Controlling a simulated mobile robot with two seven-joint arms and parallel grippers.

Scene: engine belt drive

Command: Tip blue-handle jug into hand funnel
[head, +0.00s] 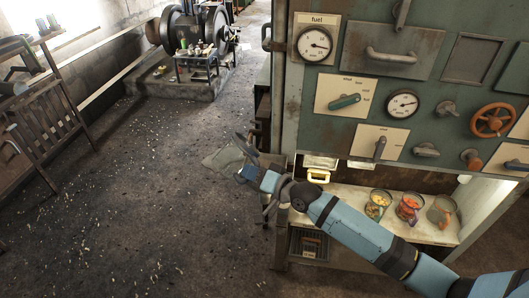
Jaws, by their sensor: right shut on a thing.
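My right gripper (246,168) is at mid-picture, at the end of my blue arm that comes in from the lower right. It is shut on a grey, see-through vessel (222,160), held out over the floor left of the green cabinet. A blue patch shows where the gripper meets it; I cannot tell whether that is a handle. The vessel looks tilted, and I cannot make out any contents. I cannot tell for sure whether it is the jug or the funnel. My left gripper is not in view.
The green panel (340,75) has gauges, levers and an orange wheel (492,120). An engine (195,30) stands at the back.

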